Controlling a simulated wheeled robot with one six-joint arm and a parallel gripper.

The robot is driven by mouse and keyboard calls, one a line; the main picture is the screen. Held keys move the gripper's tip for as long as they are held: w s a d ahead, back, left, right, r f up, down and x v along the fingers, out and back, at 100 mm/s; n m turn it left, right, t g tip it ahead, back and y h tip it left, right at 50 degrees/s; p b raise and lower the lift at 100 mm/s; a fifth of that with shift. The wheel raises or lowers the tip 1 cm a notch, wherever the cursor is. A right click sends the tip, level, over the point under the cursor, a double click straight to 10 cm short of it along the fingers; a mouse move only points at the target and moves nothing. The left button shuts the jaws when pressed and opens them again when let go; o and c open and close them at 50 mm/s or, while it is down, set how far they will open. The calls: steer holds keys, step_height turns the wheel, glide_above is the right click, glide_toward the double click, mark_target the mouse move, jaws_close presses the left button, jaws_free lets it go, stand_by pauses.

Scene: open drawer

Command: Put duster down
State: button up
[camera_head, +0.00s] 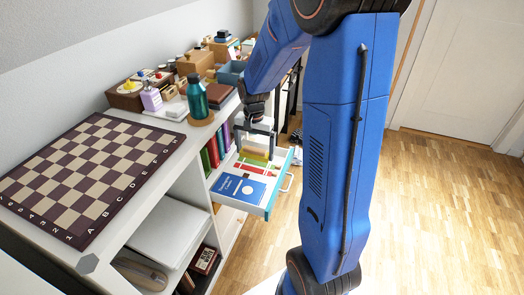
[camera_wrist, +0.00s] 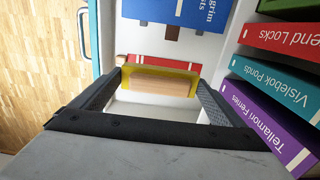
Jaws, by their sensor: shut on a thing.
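The duster has a pale wooden back and a yellow base. It shows in the wrist view (camera_wrist: 162,84) between the two fingers of my gripper (camera_wrist: 160,80), which is shut on it. In the head view, my gripper (camera_head: 257,139) and the duster (camera_head: 256,155) are over the far part of an open white drawer (camera_head: 268,206) with a blue-green front. I cannot tell whether the duster touches the drawer's bottom.
A blue book (camera_head: 238,188) and a red item (camera_wrist: 150,60) lie in the drawer. Upright books (camera_wrist: 275,90) stand beside it. A chessboard (camera_head: 90,170) and a green bottle (camera_head: 197,97) are on the cabinet top. The wooden floor (camera_head: 430,220) on the right is clear.

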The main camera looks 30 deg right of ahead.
steer(key=w+d, duration=0.1)
steer(key=d, duration=0.1)
steer(key=w+d+f, duration=0.1)
steer(key=w+d, duration=0.3)
steer(key=shift+d+f, duration=0.15)
steer(key=shift+d, duration=0.1)
steer(key=shift+f, duration=2.85)
steer(key=shift+f, duration=0.15)
steer(key=o, duration=0.6)
steer(key=shift+o, duration=0.2)
